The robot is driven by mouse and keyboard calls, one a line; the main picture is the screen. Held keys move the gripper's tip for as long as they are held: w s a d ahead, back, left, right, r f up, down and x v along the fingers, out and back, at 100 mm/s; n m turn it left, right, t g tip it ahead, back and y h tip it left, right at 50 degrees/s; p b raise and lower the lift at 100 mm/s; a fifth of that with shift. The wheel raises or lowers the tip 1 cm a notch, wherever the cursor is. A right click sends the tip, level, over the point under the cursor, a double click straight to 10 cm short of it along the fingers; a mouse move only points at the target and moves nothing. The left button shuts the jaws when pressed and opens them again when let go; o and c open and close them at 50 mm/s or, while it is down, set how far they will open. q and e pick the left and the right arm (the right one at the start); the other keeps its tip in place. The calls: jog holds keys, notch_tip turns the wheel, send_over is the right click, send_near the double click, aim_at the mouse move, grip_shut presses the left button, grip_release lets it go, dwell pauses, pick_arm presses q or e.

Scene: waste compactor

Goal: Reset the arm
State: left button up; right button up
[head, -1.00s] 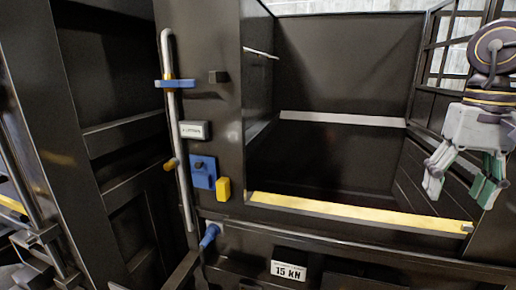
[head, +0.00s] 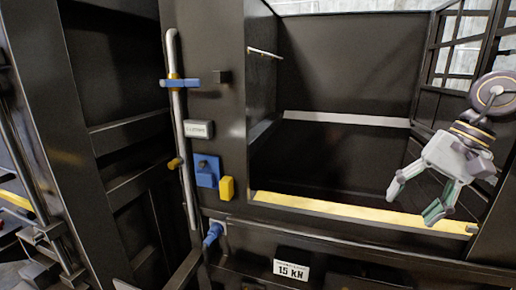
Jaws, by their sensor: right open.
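My right gripper (head: 412,206) hangs at the right of the head view, in front of the compactor opening. Its fingers are spread apart and tilted down to the left, with nothing between them. The fingertips overlap the right part of the yellow sill (head: 350,210) in the picture; I see no clear contact. My left gripper is out of view.
The dark compactor chamber (head: 340,160) looks empty. A dark open door panel (head: 105,70) stands at left.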

jog(key=w+a+f+m+t+y, duration=0.55)
jog(key=w+a+m+y, duration=0.3)
jog(key=m, duration=0.25)
jog(key=w+d+f+m+t+h, duration=0.1)
jog(key=d+f+m+t+h, duration=0.4)
jog(key=m, duration=0.6)
jog(key=w+d+f+m+t+h, duration=0.1)
jog(key=w+f+m+t+h, duration=0.15)
jog(key=f+m, duration=0.7)
jog(key=d+f+m+t+h, duration=0.2)
jog(key=d+f+m+h, duration=0.15)
jog(key=m, duration=1.05)
jog(key=s+a+f+m+g+h, duration=0.35)
jog(key=s+f+m+g, duration=0.45)
jog(key=s+f+m, duration=0.7)
jog(key=s+a+f+m+g+y, duration=0.2)
jog(key=s+a+f+g, duration=0.35)
jog(key=s, duration=0.25)
notch_tip(320, 180, down, 34)
jog(key=s+b, duration=0.1)
jog(key=s, duration=0.1)
jog(key=s+d+f+g+b, duration=0.1)
jog(key=s+d+f, duration=0.2)
jog(key=s+f, duration=1.9)
jog(key=shift+s+d+g+b, duration=0.15)
jog(key=shift+s+g+b, duration=0.2)
jog(key=shift+s, duration=0.15)
